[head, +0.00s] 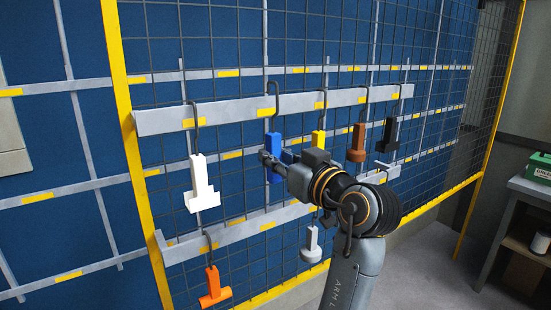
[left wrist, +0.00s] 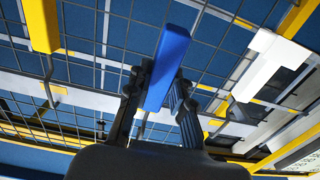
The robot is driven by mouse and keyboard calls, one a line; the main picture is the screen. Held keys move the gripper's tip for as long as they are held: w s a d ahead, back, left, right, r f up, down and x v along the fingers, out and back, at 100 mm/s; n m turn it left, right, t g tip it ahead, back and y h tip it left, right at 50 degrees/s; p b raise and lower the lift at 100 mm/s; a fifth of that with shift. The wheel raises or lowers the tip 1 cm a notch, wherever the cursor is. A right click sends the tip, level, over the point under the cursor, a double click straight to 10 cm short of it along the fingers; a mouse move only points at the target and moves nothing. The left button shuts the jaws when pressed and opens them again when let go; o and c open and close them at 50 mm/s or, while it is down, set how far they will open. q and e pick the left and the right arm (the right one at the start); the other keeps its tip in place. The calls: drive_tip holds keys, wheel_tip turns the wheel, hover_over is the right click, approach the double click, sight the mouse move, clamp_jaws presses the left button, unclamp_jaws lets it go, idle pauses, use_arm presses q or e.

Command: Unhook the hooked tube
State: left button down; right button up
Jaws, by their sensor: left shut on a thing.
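A blue tube piece (head: 274,142) hangs below a dark wire hook (head: 275,88) at the upper grey rail (head: 240,107). The hook's bend stands higher above the rail than the hooks beside it; I cannot tell whether it still touches the rail. My left gripper (head: 272,160) is shut on the blue piece, hiding part of it in the head view. In the left wrist view the blue piece (left wrist: 166,65) sits between the two dark fingers (left wrist: 160,88). My right gripper is not in view.
White (head: 202,183), yellow (head: 318,140), brown (head: 357,142) and black (head: 391,134) pieces hang along the upper rail. An orange piece (head: 213,288) and a grey one (head: 312,245) hang lower. A wire mesh stands behind. A bench (head: 530,187) with a green box is at right.

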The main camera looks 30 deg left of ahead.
use_arm(q)
drive_tip(key=shift+d+f+b, duration=0.3)
drive_tip(key=shift+d+f, duration=0.1)
drive_tip(key=shift+r, duration=0.1)
idle(0.5)
